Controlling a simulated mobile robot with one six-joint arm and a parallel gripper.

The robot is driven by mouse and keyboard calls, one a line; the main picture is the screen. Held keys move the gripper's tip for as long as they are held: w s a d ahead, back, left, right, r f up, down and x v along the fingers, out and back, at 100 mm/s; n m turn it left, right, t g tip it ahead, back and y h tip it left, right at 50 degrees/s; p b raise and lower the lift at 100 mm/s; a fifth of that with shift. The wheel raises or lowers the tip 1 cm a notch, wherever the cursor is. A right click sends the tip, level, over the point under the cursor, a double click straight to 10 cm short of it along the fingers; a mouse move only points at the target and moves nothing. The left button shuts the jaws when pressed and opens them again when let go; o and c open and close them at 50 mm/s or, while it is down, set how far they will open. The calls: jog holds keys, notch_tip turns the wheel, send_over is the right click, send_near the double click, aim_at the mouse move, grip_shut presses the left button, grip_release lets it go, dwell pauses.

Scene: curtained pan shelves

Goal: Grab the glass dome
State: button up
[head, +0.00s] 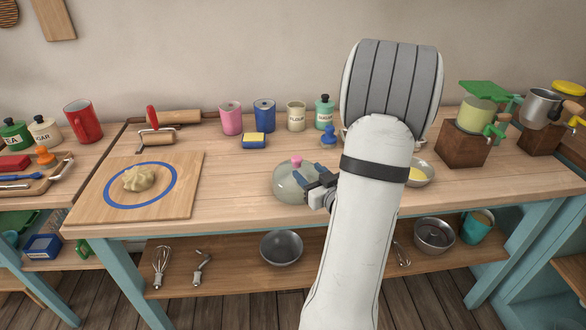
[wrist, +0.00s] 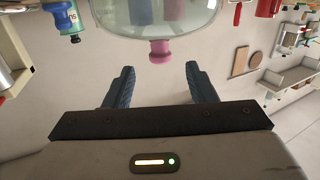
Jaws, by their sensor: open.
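The glass dome (head: 290,184) is clear with a pink knob (head: 296,161) on top. It stands on the wooden table in the head view, left of my arm. My gripper (head: 317,174) is at the dome's right side, close to the knob. In the wrist view the dome (wrist: 150,14) shows at the top, with its pink knob (wrist: 160,50) pointing toward the space between the fingers. My gripper (wrist: 160,78) is open there, its two blue fingers apart with nothing between them. Whether a finger touches the glass I cannot tell.
A blue box with a yellow top (head: 254,141) and several canisters stand behind the dome. A board with dough (head: 139,179) lies to the left. A bowl (head: 418,174) is partly hidden behind my arm. The tabletop between board and dome is clear.

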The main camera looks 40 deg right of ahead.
aim_at(299, 162)
jog(key=shift+w+d+r+t, duration=0.1)
jog(key=shift+w+r+t, duration=0.15)
jog(key=shift+t, duration=0.15)
jog(key=w, duration=0.2)
jog(key=w+p, duration=0.1)
jog(key=w, duration=0.1)
jog(key=w+p, duration=0.1)
jog(key=w, duration=0.1)
jog(key=shift+w+d+f, duration=0.2)
jog(key=shift+w+d, duration=0.15)
jog(key=shift+w, duration=0.05)
jog(key=shift+c, duration=0.2)
grip_shut()
